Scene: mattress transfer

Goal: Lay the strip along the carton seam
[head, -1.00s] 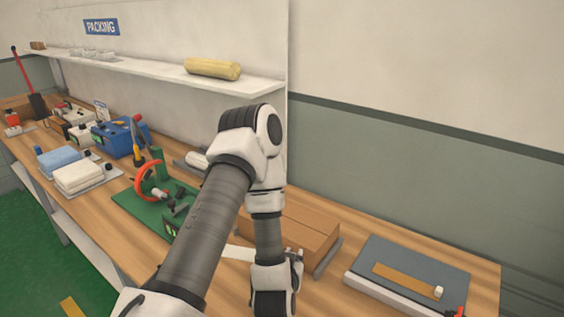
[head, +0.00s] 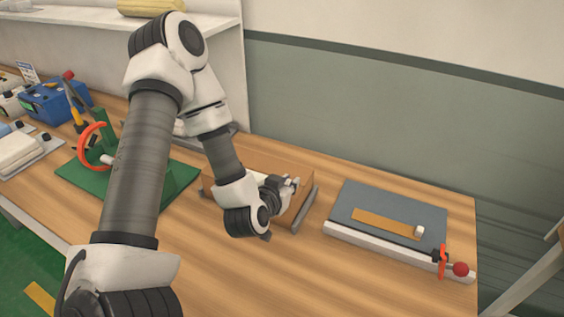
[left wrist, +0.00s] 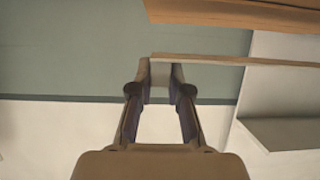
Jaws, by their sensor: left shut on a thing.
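The carton (head: 265,161) is a brown box on the wooden bench, partly hidden behind my left arm. It also shows at the top of the left wrist view (left wrist: 240,14). My left gripper (head: 291,185) is at the carton's near right side in the head view. In the left wrist view its fingers (left wrist: 160,76) are shut on one end of a thin strip (left wrist: 240,60), which extends right, apart from the carton in that picture. The seam is not clear. My right gripper is not in view.
A grey-topped board (head: 360,197) with an ochre strip (head: 383,222) and red-knobbed clamp (head: 460,269) lies to the right. A green fixture with a red ring (head: 92,142) stands left. A metal guide (head: 305,210) borders the carton. Bare bench lies in front.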

